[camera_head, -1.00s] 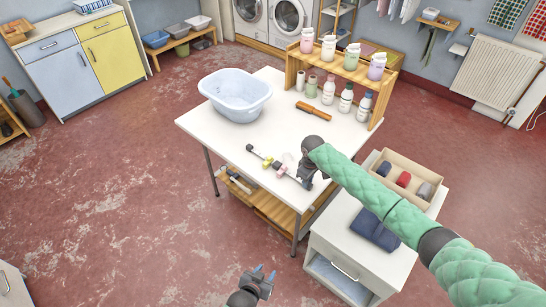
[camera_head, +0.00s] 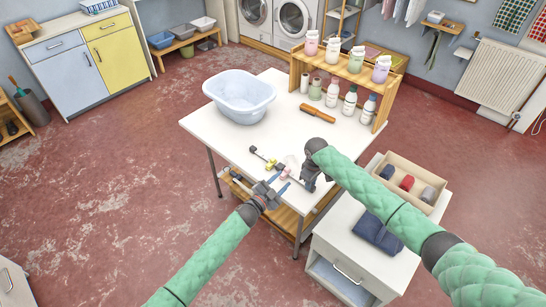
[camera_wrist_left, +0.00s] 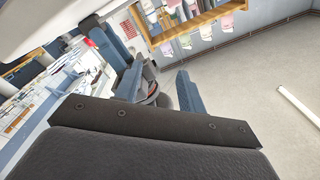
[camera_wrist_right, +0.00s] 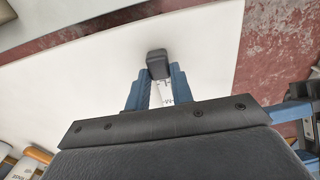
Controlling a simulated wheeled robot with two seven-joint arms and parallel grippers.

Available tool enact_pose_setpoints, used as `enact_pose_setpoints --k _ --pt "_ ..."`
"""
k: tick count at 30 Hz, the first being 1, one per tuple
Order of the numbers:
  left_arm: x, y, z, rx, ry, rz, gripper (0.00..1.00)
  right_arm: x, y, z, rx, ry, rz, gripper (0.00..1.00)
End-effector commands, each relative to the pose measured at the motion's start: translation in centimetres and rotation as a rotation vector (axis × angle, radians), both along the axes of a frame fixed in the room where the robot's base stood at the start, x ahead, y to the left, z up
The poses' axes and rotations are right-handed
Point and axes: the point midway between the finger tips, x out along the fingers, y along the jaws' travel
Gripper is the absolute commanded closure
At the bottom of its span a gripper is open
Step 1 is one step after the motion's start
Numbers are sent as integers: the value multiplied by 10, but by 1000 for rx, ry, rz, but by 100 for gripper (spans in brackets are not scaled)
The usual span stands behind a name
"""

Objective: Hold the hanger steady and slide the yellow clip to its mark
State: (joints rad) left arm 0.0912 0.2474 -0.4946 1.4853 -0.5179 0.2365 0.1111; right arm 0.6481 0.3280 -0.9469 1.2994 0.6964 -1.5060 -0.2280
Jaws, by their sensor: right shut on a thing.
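The hanger (camera_head: 261,156) lies on the white table near its front edge, a thin bar with dark ends. The yellow clip (camera_head: 271,164) sits on the bar, and a pink clip (camera_head: 286,174) is nearer my right gripper. My right gripper (camera_head: 308,180) is shut on the hanger's near end; the right wrist view shows a dark end piece (camera_wrist_right: 157,65) and a white part between the fingers. My left gripper (camera_head: 278,184) is open and empty, just in front of the bar by the clips. I cannot make out the mark.
A pale blue basin (camera_head: 239,96) stands on the table's far left. A wooden rack (camera_head: 380,110) with several bottles stands at the back right. An open box (camera_head: 424,177) and dark folded cloth (camera_head: 378,236) are on a cabinet to the right.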

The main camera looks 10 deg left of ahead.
Motion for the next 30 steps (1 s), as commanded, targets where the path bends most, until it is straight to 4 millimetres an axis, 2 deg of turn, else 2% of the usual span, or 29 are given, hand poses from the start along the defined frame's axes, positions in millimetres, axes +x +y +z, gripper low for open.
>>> enact_pose_setpoints --k 1,3,12,21,30 --pt "13 0 11 23 -41 -25 60 0 0 0 0 0 0 100" --pt "27 -3 25 52 -94 -66 60 0 0 0 0 0 0 100" --pt "73 -24 83 208 -322 -266 60 0 0 0 0 0 0 100" --pt "96 -59 128 423 -542 -520 60 0 0 0 0 0 0 100" --pt "112 -80 155 689 -716 -796 60 0 0 0 0 0 0 100"
